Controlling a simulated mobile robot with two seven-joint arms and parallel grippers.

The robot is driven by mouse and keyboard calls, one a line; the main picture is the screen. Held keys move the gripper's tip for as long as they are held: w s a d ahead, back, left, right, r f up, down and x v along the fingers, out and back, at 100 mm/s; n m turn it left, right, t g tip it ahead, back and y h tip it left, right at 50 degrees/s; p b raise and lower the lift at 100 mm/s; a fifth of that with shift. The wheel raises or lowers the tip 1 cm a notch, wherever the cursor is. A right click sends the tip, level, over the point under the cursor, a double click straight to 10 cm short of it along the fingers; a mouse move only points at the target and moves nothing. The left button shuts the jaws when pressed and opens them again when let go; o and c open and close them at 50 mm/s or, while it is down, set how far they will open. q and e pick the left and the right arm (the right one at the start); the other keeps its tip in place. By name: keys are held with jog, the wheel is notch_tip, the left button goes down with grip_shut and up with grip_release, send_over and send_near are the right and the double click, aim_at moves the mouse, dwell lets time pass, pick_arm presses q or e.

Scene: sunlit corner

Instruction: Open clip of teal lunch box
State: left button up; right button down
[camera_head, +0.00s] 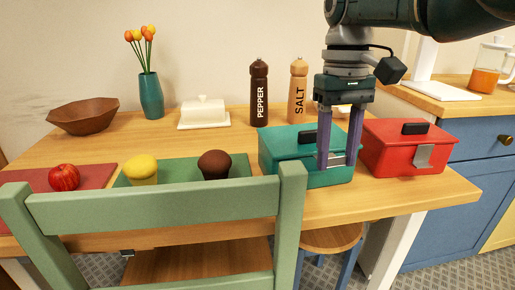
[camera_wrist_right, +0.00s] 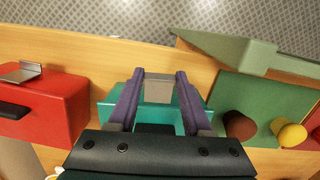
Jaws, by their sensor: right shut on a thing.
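The teal lunch box (camera_head: 285,160) stands on the wooden table with its lid down and a black handle on top. Its grey clip (camera_head: 339,160) is on the front face, partly hidden by my fingers. My right gripper (camera_head: 338,164) reaches down from above, its two purple fingers at the box's front. In the right wrist view, my right gripper (camera_wrist_right: 159,76) has a fingertip on each side of the grey clip (camera_wrist_right: 159,91) and is shut on it. I cannot tell how far the clip is swung out. My left gripper is not in view.
A red lunch box (camera_head: 385,155) stands close on the right. A green chair back (camera_head: 160,210) rises in front of the table. A brown muffin (camera_head: 214,165) and a yellow one (camera_head: 142,169) are on the left; pepper (camera_head: 259,95) and salt (camera_head: 298,90) mills stand behind.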

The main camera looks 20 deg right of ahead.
jog(key=shift+r, duration=0.1)
dwell(0.3)
jog(key=shift+c, duration=1.6)
grip_release()
notch_tip(320, 180, up, 10)
jog(key=p, duration=1.3)
jog(key=shift+w, duration=0.45)
